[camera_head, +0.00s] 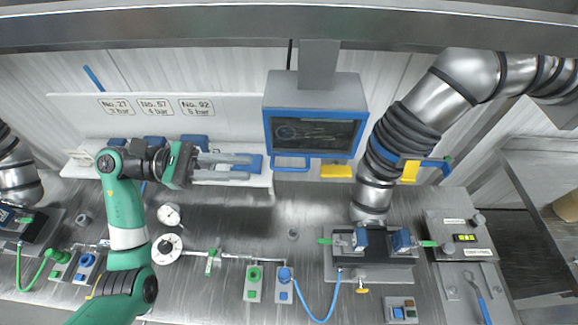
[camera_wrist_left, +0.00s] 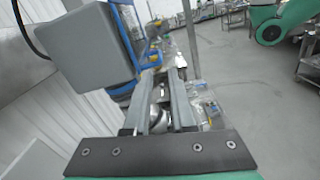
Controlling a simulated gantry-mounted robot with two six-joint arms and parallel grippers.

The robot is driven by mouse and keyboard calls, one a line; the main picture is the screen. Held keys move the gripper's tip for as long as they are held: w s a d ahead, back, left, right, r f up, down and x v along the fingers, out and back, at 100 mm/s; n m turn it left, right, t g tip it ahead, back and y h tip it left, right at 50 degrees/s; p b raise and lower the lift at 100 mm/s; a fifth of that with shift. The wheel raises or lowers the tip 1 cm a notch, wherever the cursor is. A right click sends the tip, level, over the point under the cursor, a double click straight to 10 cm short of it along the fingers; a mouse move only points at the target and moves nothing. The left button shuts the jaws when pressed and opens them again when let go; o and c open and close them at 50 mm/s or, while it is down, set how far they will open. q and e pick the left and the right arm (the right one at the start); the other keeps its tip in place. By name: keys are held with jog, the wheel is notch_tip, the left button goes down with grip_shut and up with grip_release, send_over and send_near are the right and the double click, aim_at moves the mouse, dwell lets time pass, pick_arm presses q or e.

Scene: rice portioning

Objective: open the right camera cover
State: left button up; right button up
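A grey box (camera_head: 315,92) with a blue-framed dark window (camera_head: 316,133) hangs at the upper middle of the head view. A blue bar handle (camera_head: 291,168) sits under its lower left edge. I cannot tell whether this is the right camera cover; no label shows. My left gripper (camera_head: 249,168) is to the left of the handle, its two grey fingers pointing right with a gap between them. No held object shows between them. In the wrist view, the left fingers (camera_wrist_left: 163,76) are apart, and the grey box (camera_wrist_left: 88,48) is at the upper left. My right gripper is not in view.
A white shelf (camera_head: 232,179) with blue blocks lies behind and below my left gripper. A ribbed grey duct (camera_head: 403,133) with a blue and yellow clamp stands right of the box. The bench (camera_head: 235,226) holds gauges, valves and hoses, with some bare metal between.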

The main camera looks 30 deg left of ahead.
aim_at(291, 170)
pick_arm(q)
jog(key=p+x, duration=0.2)
jog(key=x, duration=0.8)
jog(key=shift+d+p, duration=0.1)
jog(key=shift+p, duration=0.2)
grip_shut()
dwell(0.8)
